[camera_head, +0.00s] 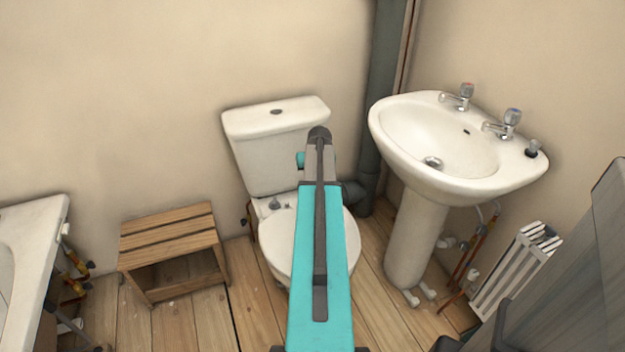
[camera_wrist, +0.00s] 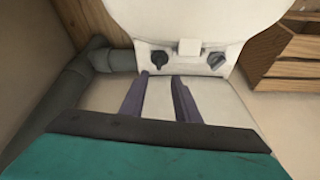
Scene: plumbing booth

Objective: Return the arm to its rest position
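My arm, turquoise and grey, reaches up the middle of the head view and covers part of the toilet (camera_head: 275,138). My gripper is hidden behind the arm there. In the wrist view my gripper (camera_wrist: 160,78) shows two dark purple-grey fingers with a clear gap between them. It is open and I see nothing held in it. Beyond the fingertips are the toilet's white seat (camera_wrist: 185,18) and its hinge fittings. Whether the fingers touch the toilet I cannot tell.
A wooden stool (camera_head: 170,232) stands left of the toilet, and a bath edge (camera_head: 32,222) is at far left. A pedestal basin (camera_head: 412,240) stands right. A grey vertical pipe (camera_head: 383,95) runs behind. A white radiator (camera_head: 513,268) and a grey panel (camera_head: 580,275) are at lower right.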

